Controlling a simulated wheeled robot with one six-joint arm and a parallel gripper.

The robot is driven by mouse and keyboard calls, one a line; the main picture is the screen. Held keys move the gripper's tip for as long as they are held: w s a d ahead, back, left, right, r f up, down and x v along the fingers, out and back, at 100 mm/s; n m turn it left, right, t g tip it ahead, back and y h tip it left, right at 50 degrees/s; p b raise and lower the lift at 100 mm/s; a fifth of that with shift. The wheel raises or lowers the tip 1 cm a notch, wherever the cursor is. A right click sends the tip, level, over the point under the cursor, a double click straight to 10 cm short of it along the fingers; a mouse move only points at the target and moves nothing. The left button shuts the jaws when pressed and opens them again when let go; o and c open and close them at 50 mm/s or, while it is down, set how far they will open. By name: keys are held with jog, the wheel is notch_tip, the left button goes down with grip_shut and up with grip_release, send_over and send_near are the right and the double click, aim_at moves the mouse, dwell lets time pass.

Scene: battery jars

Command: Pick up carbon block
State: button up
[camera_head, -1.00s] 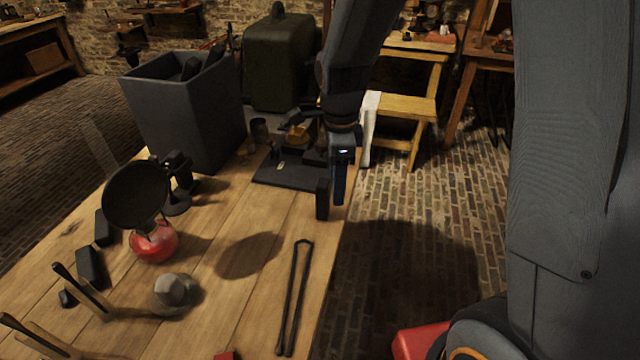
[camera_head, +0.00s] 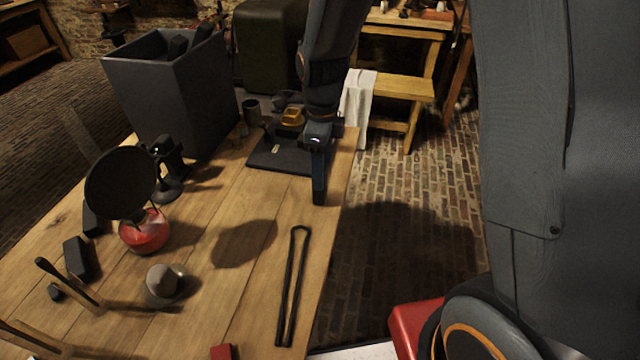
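Black oblong blocks that look like carbon lie at the table's left: one block (camera_head: 77,258) near the left edge, another (camera_head: 93,219) partly behind the dark round disc, and a small dark piece (camera_head: 55,292) in front. Dark blocks (camera_head: 178,46) also show in the grey bin (camera_head: 150,95). I cannot tell which one is meant. My gripper (camera_head: 319,190) points down over the table's right side, by the black base plate, well right of these blocks. Its fingers line up in this view, so the gap is hidden. I see nothing held.
The dark disc (camera_head: 120,182) stands by a red glass vessel (camera_head: 144,232). The black base plate (camera_head: 285,158) carries a brass-coloured part. The table's middle is mostly clear.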

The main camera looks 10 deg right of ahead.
jog(key=shift+a+f+p, duration=0.15)
jog(key=shift+f+p, duration=0.3)
jog(key=shift+f, duration=1.05)
jog(key=shift+a+f+p, duration=0.1)
jog(key=shift+f+p, duration=0.35)
jog(key=shift+f, duration=1)
jog(key=c, duration=1.2)
jog(key=shift+c, duration=0.7)
jog(key=shift+r, duration=0.15)
